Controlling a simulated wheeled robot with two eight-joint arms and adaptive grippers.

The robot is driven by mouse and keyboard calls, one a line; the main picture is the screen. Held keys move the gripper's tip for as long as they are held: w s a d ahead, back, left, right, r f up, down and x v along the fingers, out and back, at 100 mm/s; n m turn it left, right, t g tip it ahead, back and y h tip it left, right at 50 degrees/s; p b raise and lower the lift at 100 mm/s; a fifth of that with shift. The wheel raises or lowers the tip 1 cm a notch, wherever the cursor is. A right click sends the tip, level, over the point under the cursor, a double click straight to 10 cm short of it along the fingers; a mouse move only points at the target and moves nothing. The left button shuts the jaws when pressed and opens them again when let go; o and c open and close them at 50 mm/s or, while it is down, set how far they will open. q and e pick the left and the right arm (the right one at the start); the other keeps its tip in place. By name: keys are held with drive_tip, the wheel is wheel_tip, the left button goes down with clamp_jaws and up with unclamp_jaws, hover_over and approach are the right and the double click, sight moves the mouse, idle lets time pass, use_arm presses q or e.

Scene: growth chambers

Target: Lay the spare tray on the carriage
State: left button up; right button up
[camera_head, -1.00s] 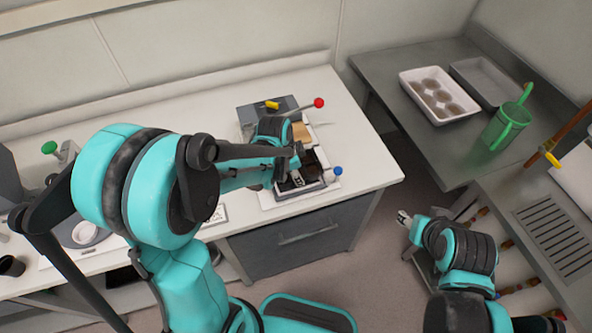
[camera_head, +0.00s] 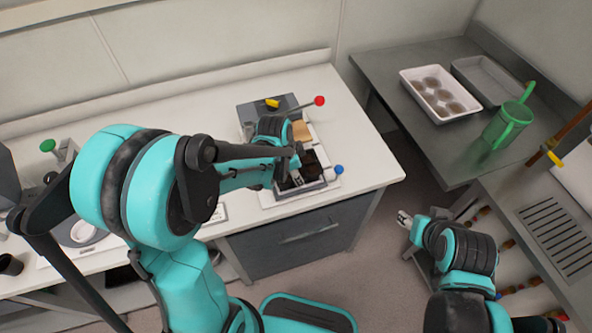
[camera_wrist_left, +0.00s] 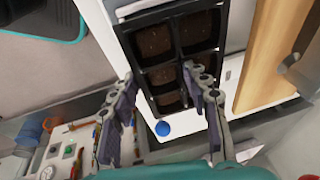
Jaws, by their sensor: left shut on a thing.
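A black cell tray (camera_head: 325,177) filled with dark soil sits at the front of a device on the white bench. It also shows in the left wrist view (camera_wrist_left: 172,62), with its cells facing up. My left gripper (camera_head: 293,179) reaches down to it. In the left wrist view my left gripper's (camera_wrist_left: 160,80) fingers lie on either side of the tray's near part and are shut on it. The gripper hides part of the tray. I cannot tell whether the tray rests on the surface beneath. My right gripper (camera_head: 404,218) is off the bench, too small to read.
The device has a red-knobbed lever (camera_head: 320,101), a blue knob (camera_head: 339,169) and a tan block (camera_head: 301,131). On the grey table at right are a white tray with round pots (camera_head: 472,107), an empty grey tray (camera_head: 487,72) and a green can (camera_head: 505,127). The bench's right end is clear.

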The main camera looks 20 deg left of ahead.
use_arm(q)
drive_tip(key=shift+f+b, duration=0.45)
drive_tip(key=shift+f, duration=0.1)
drive_tip(key=o, duration=1.5)
wheel_tip(320, 180, up, 8)
drive_tip(key=p, duration=0.6)
drive_tip(key=shift+r+p, duration=0.25)
drive_tip(key=shift+p, duration=0.05)
drive_tip(key=shift+s, duration=0.1)
